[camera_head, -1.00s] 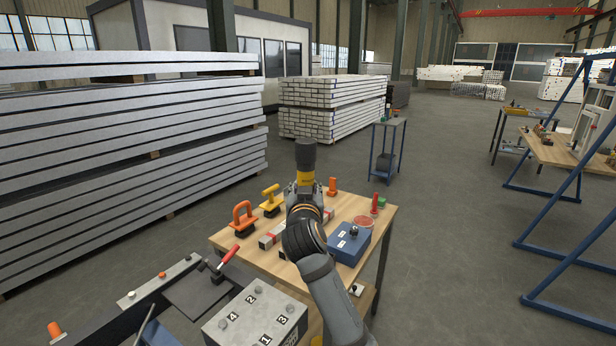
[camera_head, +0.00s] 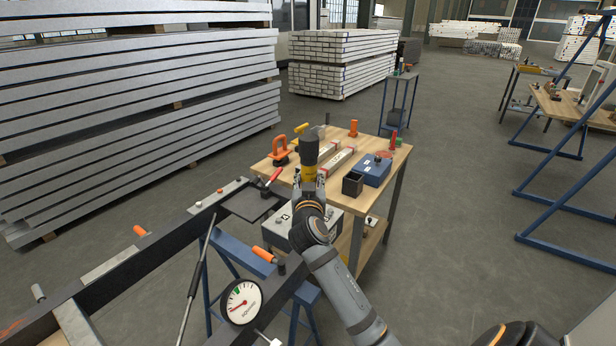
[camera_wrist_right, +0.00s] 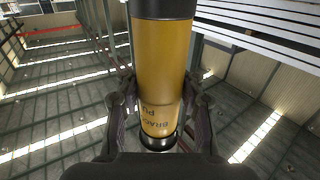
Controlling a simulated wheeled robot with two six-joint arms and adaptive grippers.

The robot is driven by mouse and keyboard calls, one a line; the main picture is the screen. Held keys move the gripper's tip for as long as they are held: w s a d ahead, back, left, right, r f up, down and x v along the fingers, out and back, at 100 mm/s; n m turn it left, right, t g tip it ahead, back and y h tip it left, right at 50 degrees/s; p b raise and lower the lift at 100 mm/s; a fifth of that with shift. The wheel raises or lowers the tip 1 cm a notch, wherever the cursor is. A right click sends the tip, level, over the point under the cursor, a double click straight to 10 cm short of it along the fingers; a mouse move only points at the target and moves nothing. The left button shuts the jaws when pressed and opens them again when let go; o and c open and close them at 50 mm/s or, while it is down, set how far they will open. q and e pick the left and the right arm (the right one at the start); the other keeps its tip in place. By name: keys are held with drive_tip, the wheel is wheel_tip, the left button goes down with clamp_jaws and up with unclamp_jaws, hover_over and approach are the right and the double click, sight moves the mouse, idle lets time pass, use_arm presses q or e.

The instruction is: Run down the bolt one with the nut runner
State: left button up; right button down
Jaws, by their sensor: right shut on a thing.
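My right gripper (camera_head: 308,185) is shut on the nut runner (camera_head: 309,152), a yellow cylinder with a black top, held upright in front of the bench. The right wrist view shows the nut runner (camera_wrist_right: 162,70) between both fingers of my right gripper (camera_wrist_right: 160,112), its yellow body carrying partly readable dark lettering. My left gripper is not in view.
The wooden bench (camera_head: 392,165) holds a blue box (camera_head: 371,172), a dark open box (camera_head: 352,184) and an orange-handled tool (camera_head: 280,148). A dark frame beam (camera_head: 150,262) with a red-handled clamp (camera_head: 272,178) runs at left. A dial gauge (camera_head: 240,303) is in front.

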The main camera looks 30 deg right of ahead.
drive_tip(key=shift+a+f+b, duration=0.1)
drive_tip(key=shift+f+b, duration=0.45)
drive_tip(key=shift+f, duration=0.2)
wheel_tip(320, 180, down, 3)
drive_tip(key=b, duration=0.2)
drive_tip(key=shift+f+b, duration=0.15)
drive_tip(key=shift+b, duration=0.25)
drive_tip(key=shift+s+f+b, duration=0.15)
drive_tip(key=shift+f+b, duration=1.3)
drive_tip(key=shift+b, duration=0.05)
idle(1.4)
drive_tip(key=shift+r, duration=0.1)
drive_tip(key=shift+r+p, duration=1.95)
drive_tip(key=shift+r, duration=0.8)
